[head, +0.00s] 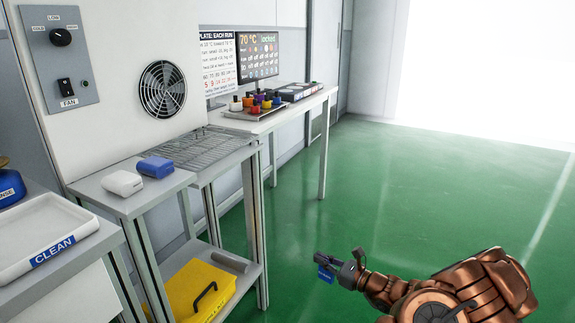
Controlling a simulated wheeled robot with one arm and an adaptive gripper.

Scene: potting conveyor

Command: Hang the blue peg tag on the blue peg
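My gripper (327,261) is at the lower middle of the head view, above the green floor and right of the benches. Its dark fingers appear closed on a small blue tag (325,274) with pale lettering too small to read. The tag hangs just below the fingertips, and the fingers partly cover it. I cannot make out a blue peg in this view.
A grey bench holds a white block (122,183), a blue block (155,167) and a wire rack (190,150). A yellow case (197,290) sits on the shelf below. A far table (310,98) carries small coloured containers. The floor (420,190) is clear.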

